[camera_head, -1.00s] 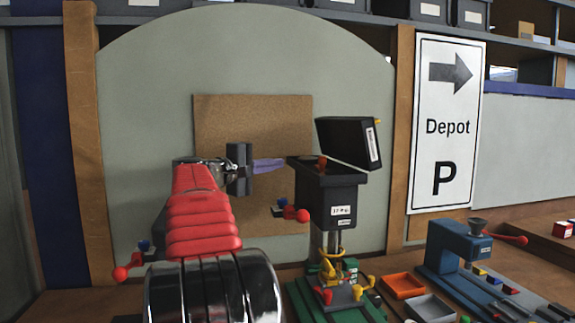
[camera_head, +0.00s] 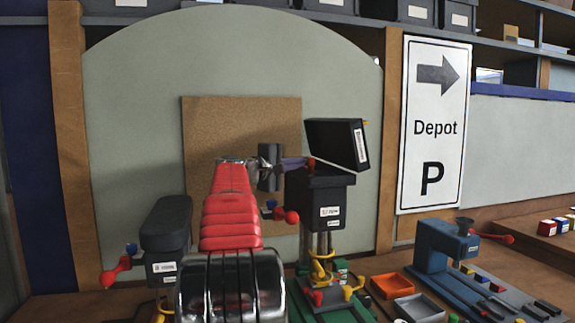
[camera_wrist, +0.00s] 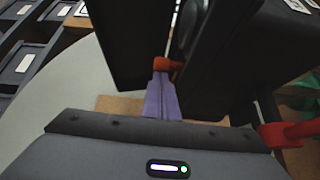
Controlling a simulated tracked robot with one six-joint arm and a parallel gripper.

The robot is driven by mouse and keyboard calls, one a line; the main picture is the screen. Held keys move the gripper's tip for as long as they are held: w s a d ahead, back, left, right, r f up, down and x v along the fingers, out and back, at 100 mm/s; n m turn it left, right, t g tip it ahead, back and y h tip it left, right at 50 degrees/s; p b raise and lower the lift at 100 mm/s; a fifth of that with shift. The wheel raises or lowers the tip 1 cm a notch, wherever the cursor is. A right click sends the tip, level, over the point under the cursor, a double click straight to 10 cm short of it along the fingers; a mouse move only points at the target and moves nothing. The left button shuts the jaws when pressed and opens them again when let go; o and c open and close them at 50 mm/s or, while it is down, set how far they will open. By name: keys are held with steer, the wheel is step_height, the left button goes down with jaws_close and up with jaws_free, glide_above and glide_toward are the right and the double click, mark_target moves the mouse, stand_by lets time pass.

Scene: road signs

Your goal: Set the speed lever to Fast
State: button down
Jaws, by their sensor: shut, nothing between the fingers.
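The middle machine (camera_head: 319,205) has a dark head with white labels, and its black lid (camera_head: 335,140) stands tilted open. My gripper (camera_head: 297,163) is shut and empty, its purple fingers at the left side of the opening under the lid. In the wrist view the shut fingers (camera_wrist: 162,95) point between dark panels to a small orange-red knob (camera_wrist: 168,65), which looks like the speed lever's end. The fingertips are at or very near the knob; I cannot tell whether they touch. Any Fast marking is not readable.
A red ball handle (camera_head: 291,217) sticks out left of the middle machine. A second dark machine (camera_head: 166,225) stands at the left, a blue press (camera_head: 445,245) at the right. Orange (camera_head: 392,285) and grey (camera_head: 418,307) trays lie between. A Depot sign (camera_head: 434,125) stands behind.

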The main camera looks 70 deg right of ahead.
mark_target(312, 163)
steer(key=shift+s, duration=0.2)
steer(key=s, duration=0.1)
steer(key=s+d, duration=0.1)
steer(key=s, duration=0.2)
steer(key=shift+s+d, duration=0.3)
steer(key=shift+s, duration=0.1)
steer(key=shift+w+a, duration=0.35)
steer(key=shift+a, duration=0.05)
steer(key=v, duration=0.3)
steer(key=shift+w+a, duration=0.1)
steer(key=shift+w, duration=0.3)
steer(key=s+a, duration=0.2)
steer(key=a, duration=0.7)
steer(key=shift+a, duration=0.2)
steer(key=shift+s+r, duration=0.1)
steer(key=shift+s, duration=0.1)
